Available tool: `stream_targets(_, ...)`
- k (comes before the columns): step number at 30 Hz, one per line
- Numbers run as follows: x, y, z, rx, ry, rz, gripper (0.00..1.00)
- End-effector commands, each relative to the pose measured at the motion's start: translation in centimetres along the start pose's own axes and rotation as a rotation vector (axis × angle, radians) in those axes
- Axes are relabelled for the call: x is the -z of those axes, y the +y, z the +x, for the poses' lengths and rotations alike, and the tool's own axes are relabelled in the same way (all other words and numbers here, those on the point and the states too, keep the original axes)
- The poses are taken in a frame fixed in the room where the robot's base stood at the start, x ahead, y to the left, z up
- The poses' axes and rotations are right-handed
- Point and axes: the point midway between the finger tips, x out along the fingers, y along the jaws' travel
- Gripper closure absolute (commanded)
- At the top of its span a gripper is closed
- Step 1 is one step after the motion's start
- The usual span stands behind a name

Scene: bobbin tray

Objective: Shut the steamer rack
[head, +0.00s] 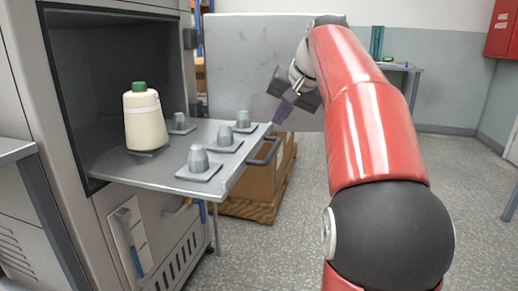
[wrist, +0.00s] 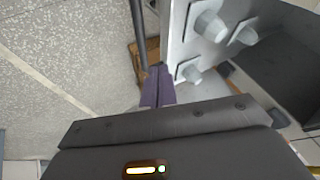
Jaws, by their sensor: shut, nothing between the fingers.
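The steamer rack (head: 140,172) is a flat metal tray pulled out of the open steamer (head: 62,60) at the left. It carries a cream yarn cone (head: 145,122) with a green top and several empty grey pegs, some also in the wrist view. A dark bar handle (head: 265,153) runs along the rack's outer edge; it also shows in the wrist view (wrist: 138,35). My gripper (head: 281,114) is shut and empty, its purple fingers pointing down near the handle's far end. In the wrist view the fingertips (wrist: 157,78) appear close to the bar; contact cannot be told.
The grey steamer door (head: 240,65) stands open behind the rack. Cardboard boxes on a wooden pallet (head: 250,210) stand on the floor beyond the rack. A workbench (head: 400,68) and a red wall cabinet (head: 502,30) are farther back.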

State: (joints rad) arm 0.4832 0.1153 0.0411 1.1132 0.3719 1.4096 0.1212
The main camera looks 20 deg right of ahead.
Motion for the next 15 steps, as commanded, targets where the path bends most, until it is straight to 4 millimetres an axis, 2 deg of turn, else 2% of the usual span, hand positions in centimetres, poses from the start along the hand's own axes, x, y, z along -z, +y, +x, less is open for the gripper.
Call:
stream_targets(3,1.5,0.9,0.4,0.014,0.009,0.021,1.0)
stream_targets(8,1.8,1.0,1.2,0.019,0.009,0.025,1.0)
stream_targets(15,1.7,1.0,5.4,0.018,0.008,0.022,1.0)
